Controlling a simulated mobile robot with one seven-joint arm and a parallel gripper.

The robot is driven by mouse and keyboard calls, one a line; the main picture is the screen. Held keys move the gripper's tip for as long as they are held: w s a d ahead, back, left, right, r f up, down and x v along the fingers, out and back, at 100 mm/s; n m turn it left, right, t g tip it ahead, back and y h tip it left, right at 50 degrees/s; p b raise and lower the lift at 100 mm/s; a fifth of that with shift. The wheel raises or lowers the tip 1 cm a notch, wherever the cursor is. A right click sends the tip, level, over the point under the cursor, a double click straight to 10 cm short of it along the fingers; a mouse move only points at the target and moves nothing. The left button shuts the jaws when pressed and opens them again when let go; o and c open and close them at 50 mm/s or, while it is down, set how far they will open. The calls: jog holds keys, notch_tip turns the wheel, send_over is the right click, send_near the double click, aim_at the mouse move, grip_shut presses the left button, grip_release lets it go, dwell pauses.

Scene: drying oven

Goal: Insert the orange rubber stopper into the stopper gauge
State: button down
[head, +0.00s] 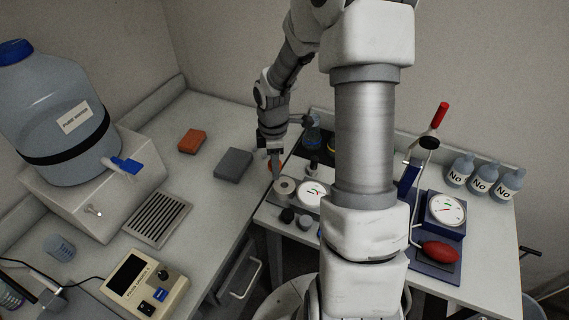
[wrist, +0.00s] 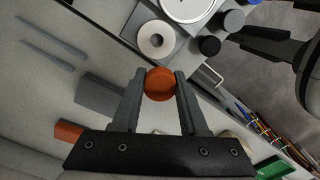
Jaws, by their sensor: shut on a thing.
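My gripper (wrist: 160,84) is shut on the orange rubber stopper (wrist: 160,85), which shows as a round orange face between the two fingertips in the wrist view. In the head view my gripper (head: 274,168) hangs over the edge between the two worktops, and only a sliver of the stopper shows there. The likely stopper gauge is a light round ring with a dark central hole (wrist: 155,38), on a grey block just beyond the fingertips. The ring also shows in the head view (head: 285,186), beside a white dial (head: 313,193). The stopper appears apart from the ring.
Dark stoppers (head: 288,215) stand in front of the dial. A grey block (head: 233,164) and an orange block (head: 192,140) lie on the left worktop. A blue device with a dial (head: 445,210) and several bottles (head: 481,178) stand at the right.

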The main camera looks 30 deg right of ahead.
aim_at(285, 178)
jog(key=d+n, duration=0.1)
jog(key=n, duration=0.1)
jog(key=d+n, duration=0.1)
jog(key=n, duration=0.1)
jog(key=shift+s+d+f, duration=0.15)
jog(key=shift+d+f, duration=0.05)
jog(key=shift+d, duration=0.2)
jog(key=shift+f+b, duration=1.7)
jog(key=shift+f, duration=0.85)
jog(key=shift+f, duration=0.75)
dwell(0.6)
grip_release()
dwell(0.3)
notch_tip(285, 178, up, 8)
jog(key=p, duration=0.6)
jog(key=shift+p, duration=0.35)
jog(key=shift+r, duration=0.1)
dwell(0.4)
